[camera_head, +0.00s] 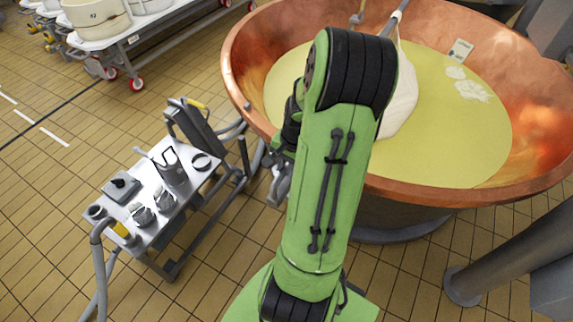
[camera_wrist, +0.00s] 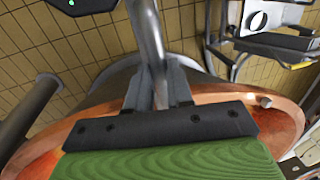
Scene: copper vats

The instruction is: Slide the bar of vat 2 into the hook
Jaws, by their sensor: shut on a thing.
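The large copper vat (camera_head: 250,70) holds pale yellow liquid. A white cloth (camera_head: 402,100) hangs into it below a grey bar (camera_head: 398,14) at the top, partly hidden behind my arm. A short grey piece, perhaps the hook (camera_head: 357,17), stands at the vat's far rim. In the wrist view, my gripper (camera_wrist: 160,98) is shut on a grey metal bar (camera_wrist: 147,32) over the copper rim (camera_wrist: 85,115). I cannot tell whether this is the same bar as in the head view. In the head view, the jaws are hidden or too small to make out.
A metal table (camera_head: 150,228) with tools stands left of the vat. A white trolley (camera_head: 130,38) with tubs is at the upper left. A thick grey post (camera_head: 520,250) stands at the lower right.

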